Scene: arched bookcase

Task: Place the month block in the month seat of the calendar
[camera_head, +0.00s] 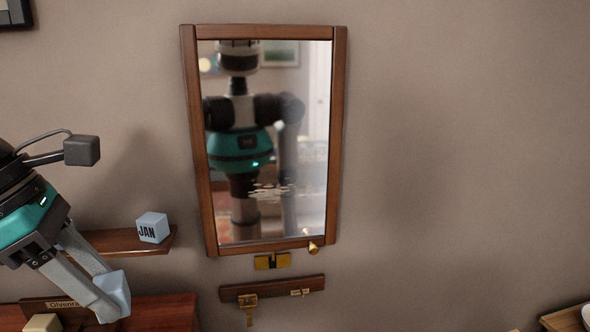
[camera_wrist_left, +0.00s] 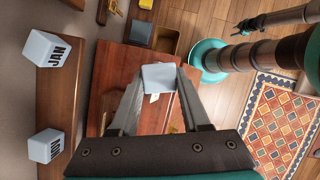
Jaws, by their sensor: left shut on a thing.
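My left gripper (camera_head: 104,300) is shut on a pale blue block (camera_head: 117,293), held between the fingertips at lower left. It also shows in the left wrist view (camera_wrist_left: 158,77); I see no lettering on its visible faces. Another pale blue block, marked JAN (camera_head: 152,228), sits on a small wooden shelf and shows in the left wrist view (camera_wrist_left: 46,48). A further lettered block (camera_wrist_left: 46,146) is on the same shelf there; its word is hard to read. A calendar seat cannot be made out.
The wooden shelf (camera_head: 118,241) is just behind the gripper. A red-brown top (camera_head: 165,312) lies below, with a lettered wooden plaque (camera_head: 62,303) and a cream block (camera_head: 43,323). A framed mirror (camera_head: 340,140) and a hook rail (camera_head: 275,288) are on the wall to the right.

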